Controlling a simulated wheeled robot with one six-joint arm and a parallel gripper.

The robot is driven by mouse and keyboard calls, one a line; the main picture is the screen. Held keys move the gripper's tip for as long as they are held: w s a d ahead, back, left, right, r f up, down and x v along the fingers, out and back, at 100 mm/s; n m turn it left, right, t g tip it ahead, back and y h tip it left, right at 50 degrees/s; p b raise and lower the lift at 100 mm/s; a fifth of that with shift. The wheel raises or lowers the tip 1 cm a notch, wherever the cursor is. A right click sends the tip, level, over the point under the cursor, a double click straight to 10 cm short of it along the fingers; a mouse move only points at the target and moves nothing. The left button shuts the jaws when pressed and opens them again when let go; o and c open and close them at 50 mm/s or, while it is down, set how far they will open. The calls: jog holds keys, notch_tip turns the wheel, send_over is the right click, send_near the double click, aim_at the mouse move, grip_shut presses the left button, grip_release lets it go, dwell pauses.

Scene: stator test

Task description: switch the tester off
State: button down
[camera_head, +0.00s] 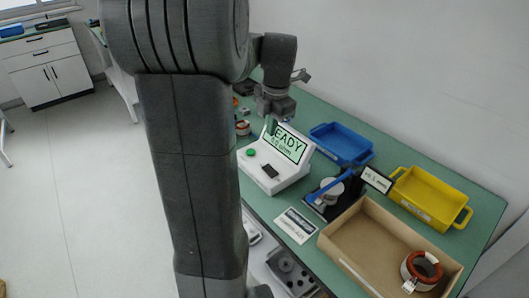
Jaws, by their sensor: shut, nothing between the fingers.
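The tester (289,173) is a white sloped box on the green bench, right of my arm. Its lit green screen (290,146) shows "READY", with the first letter partly covered, and a smaller line too small to read. A round green button (251,152) and a black switch (270,171) are on its front panel. I cannot tell which way the switch is set. My gripper (271,126) is shut and empty, pointing down in front of the screen's upper left corner, above the panel. Whether it touches the tester cannot be told.
A blue tray (341,143) and a yellow tray (431,197) stand along the wall. A blue-handled fixture (329,192), a small sign (377,179) and a printed card (295,225) are beside the tester. A brown box (352,236) holds a copper-coloured ring (424,266).

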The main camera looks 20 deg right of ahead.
aim_at(266, 168)
jog(key=shift+s, duration=0.15)
jog(key=f, duration=0.4)
jog(key=w+f, duration=0.1)
jog(key=f, duration=0.9)
jog(key=shift+w+a, duration=0.3)
jog(key=shift+w, duration=0.05)
